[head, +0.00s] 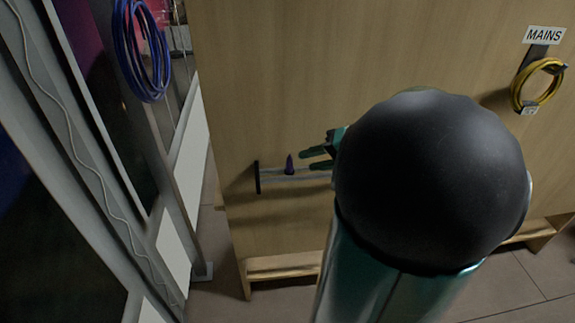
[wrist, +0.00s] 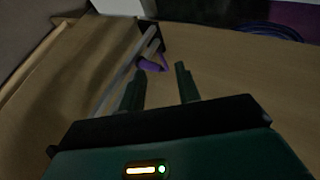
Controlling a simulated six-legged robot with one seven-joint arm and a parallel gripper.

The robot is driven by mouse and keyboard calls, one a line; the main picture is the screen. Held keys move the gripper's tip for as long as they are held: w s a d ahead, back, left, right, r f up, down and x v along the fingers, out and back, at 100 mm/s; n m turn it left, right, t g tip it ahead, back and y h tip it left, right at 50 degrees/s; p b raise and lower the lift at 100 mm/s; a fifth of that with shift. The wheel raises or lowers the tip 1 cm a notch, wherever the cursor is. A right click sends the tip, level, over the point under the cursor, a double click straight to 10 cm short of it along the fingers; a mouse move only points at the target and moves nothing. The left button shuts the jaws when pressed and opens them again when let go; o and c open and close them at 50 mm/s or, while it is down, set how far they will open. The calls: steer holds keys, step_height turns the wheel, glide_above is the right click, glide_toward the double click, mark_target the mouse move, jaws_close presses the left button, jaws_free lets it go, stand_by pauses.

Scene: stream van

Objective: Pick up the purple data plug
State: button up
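The small purple data plug (head: 290,166) stands on a thin pale rail (head: 272,178) fixed to the wooden panel. In the wrist view the plug (wrist: 150,65) lies just beyond my fingertips, nearer the left finger, whose tip seems to overlap its edge. My gripper (head: 306,160) is open, its two green fingers apart and pointing left toward the plug in the head view. In the wrist view my gripper (wrist: 160,71) has nothing between its fingers. Whether a finger touches the plug I cannot tell. My arm hides the rail's right part in the head view.
The rail ends on the left in a black end plate (head: 257,177). A blue cable coil (head: 143,55) hangs at the upper left. A yellow cable coil (head: 536,85) hangs under the MAINS label (head: 544,35) at the right. The panel (head: 262,75) above the plug is bare.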

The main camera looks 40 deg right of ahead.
mark_target(292, 164)
steer(key=x, duration=0.6)
steer(key=shift+w+a+f, duration=0.2)
steer(key=shift+a, duration=0.1)
steer(key=shift+c, duration=0.2)
jaws_close()
